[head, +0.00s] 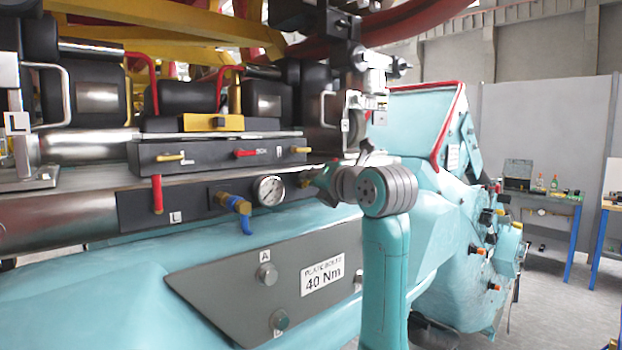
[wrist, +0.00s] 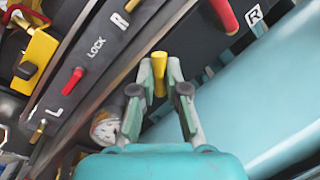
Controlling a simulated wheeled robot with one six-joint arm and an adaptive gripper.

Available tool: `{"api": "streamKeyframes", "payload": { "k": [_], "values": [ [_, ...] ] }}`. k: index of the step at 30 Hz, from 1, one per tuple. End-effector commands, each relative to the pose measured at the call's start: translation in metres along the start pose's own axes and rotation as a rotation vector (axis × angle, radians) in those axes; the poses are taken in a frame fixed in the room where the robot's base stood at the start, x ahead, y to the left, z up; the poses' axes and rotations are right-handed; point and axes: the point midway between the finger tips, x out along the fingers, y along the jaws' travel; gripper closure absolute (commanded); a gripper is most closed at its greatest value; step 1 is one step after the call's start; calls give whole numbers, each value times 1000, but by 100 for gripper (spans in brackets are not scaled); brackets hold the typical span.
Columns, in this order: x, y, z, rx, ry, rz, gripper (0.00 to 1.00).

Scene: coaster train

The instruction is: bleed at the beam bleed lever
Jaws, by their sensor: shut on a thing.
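A small yellow handle (wrist: 160,83) stands between my fingertips in the wrist view. I take it for the beam bleed lever, though no label shows on it. My gripper (wrist: 160,66) is shut on it, one finger on each side. In the head view my gripper (head: 322,182) is at the dark lower panel, just right of the round gauge (head: 270,190). There the yellow handle is hidden by my gripper and wrist. The gauge also shows left of my fingers in the wrist view (wrist: 106,126).
A red lever (wrist: 224,14) marked R is close, up and right of my fingers in the wrist view. The upper panel has a red LOCK lever (head: 246,153) and brass levers. A brass valve (head: 236,203) with a blue hose and another red lever (head: 157,194) are further left.

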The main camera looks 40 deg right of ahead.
Motion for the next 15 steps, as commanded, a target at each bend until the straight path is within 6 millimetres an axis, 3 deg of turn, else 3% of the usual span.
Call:
{"api": "streamKeyframes", "payload": {
  "k": [15],
  "values": [
    [2,-11,0,474,92,-48,100]
  ]
}}
